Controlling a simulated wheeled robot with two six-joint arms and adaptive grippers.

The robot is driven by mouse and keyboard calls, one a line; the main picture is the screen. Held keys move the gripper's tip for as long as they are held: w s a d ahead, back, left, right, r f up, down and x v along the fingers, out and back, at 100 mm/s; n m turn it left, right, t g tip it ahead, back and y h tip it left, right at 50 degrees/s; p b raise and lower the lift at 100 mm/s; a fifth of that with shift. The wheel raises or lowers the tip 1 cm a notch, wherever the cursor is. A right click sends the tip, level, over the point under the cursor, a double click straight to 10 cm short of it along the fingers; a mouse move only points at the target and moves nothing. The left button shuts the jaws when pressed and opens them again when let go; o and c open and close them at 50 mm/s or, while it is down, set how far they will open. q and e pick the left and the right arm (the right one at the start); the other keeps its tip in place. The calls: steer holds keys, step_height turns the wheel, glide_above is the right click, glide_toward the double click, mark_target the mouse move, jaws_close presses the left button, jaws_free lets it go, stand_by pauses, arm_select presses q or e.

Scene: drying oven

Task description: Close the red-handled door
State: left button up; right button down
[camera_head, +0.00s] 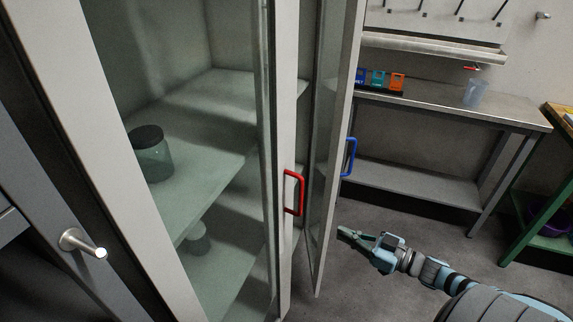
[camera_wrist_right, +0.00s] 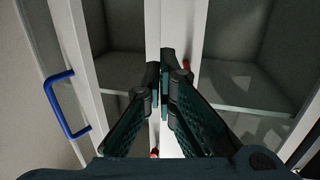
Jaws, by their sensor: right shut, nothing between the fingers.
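The red-handled door has a white stile (camera_head: 285,120) with a red handle (camera_head: 300,192) in the middle of the head view. How far it is ajar is hard to tell. My right gripper (camera_head: 346,233) is shut and empty, to the right of and below the red handle in the head view. In the right wrist view its fingertips (camera_wrist_right: 165,78) are in front of a white stile, and red handle ends (camera_wrist_right: 186,65) show above and below, with the middle hidden behind the fingers. Contact cannot be told. My left gripper is out of view.
A second glass door (camera_head: 335,130) with a blue handle (camera_head: 349,157) stands swung open between the red handle and my right gripper in the head view. A dark-lidded jar (camera_head: 152,160) stands on the cabinet shelf. A metal bench (camera_head: 440,103) is behind; floor in front is clear.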

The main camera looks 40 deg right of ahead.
step_height(320, 180, up, 3)
steer(key=y, duration=0.1)
arm_select(q)
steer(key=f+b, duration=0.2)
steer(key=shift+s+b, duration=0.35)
steer(key=shift+b, duration=0.05)
arm_select(e)
glide_toward(291, 204)
steer(key=shift+n, duration=0.4)
steer(key=x, duration=0.7)
steer(key=shift+d+f, duration=0.1)
